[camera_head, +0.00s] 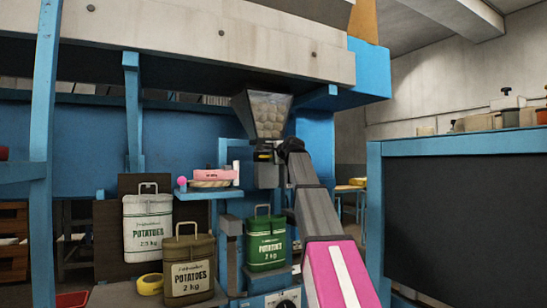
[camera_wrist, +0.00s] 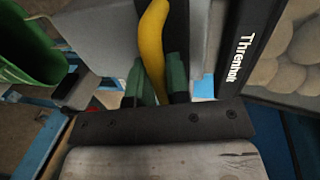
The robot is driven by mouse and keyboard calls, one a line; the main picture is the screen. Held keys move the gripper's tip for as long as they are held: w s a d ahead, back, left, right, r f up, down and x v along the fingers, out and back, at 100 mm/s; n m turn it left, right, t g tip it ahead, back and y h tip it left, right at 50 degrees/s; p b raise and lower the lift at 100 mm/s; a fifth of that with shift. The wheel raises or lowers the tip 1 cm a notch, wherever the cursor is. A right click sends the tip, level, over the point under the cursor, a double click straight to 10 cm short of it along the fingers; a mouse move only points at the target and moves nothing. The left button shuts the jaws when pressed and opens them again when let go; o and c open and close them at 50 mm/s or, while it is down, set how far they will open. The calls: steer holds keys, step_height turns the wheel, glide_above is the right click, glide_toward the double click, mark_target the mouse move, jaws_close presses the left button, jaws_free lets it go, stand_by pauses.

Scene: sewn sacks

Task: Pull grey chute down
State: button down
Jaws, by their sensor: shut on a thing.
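The grey chute (camera_head: 266,176) hangs below the hopper of potatoes (camera_head: 267,112). In the wrist view a grey surface (camera_wrist: 98,45), apparently the chute, fills the space behind my fingers. A curved yellow handle (camera_wrist: 153,32) runs between the fingers of my gripper (camera_wrist: 155,72), which is shut on it. In the head view my gripper (camera_head: 272,152) is at the top of the chute, just under the hopper, and hides most of the handle. A green potato sack (camera_head: 266,245) stands upright below the chute; its open top shows in the wrist view (camera_wrist: 28,45).
An olive sack (camera_head: 189,270) and a white sack (camera_head: 148,228) stand to the left, with a yellow tape roll (camera_head: 150,284) beside them. A small blue shelf (camera_head: 210,193) holds pink items. A blue-framed dark panel (camera_head: 460,215) stands at the right.

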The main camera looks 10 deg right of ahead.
step_height(320, 180, down, 16)
stand_by(0.3)
steer(key=shift+s, duration=0.1)
steer(key=c, duration=1.1)
jaws_free()
steer(key=shift+f, duration=0.1)
steer(key=v, duration=1)
steer(key=shift+s, duration=0.35)
steer(key=shift+d, duration=0.1)
